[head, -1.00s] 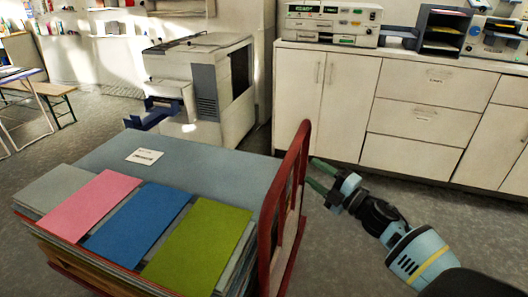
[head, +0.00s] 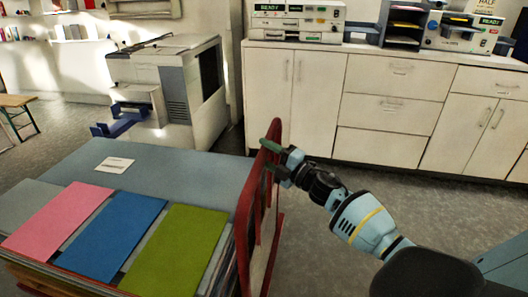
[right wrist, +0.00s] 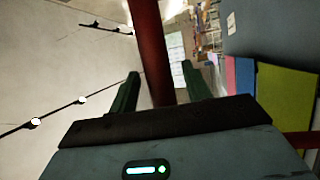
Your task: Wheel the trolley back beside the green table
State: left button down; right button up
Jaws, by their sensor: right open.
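The trolley has a blue-grey deck (head: 165,165) and a red tubular handle (head: 245,210) at its right end. Flat pink, blue and green sheets lie on a stack at the deck's near side. My right gripper (head: 271,150) is at the top of the handle. In the right wrist view its green fingers (right wrist: 160,88) are apart, with the red bar (right wrist: 150,45) between them. I cannot tell whether either finger touches the bar. My left gripper is not in view. I cannot make out a green table.
A large grey copier (head: 165,90) stands behind the trolley. White cabinets (head: 390,105) with machines on top line the back wall to the right. A wooden stool (head: 15,102) is at the far left. Grey floor (head: 330,190) is open between the handle and the cabinets.

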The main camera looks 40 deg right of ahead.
jog(key=shift+w+a, duration=0.15)
jog(key=shift+w, duration=0.25)
grip_shut()
dwell(0.4)
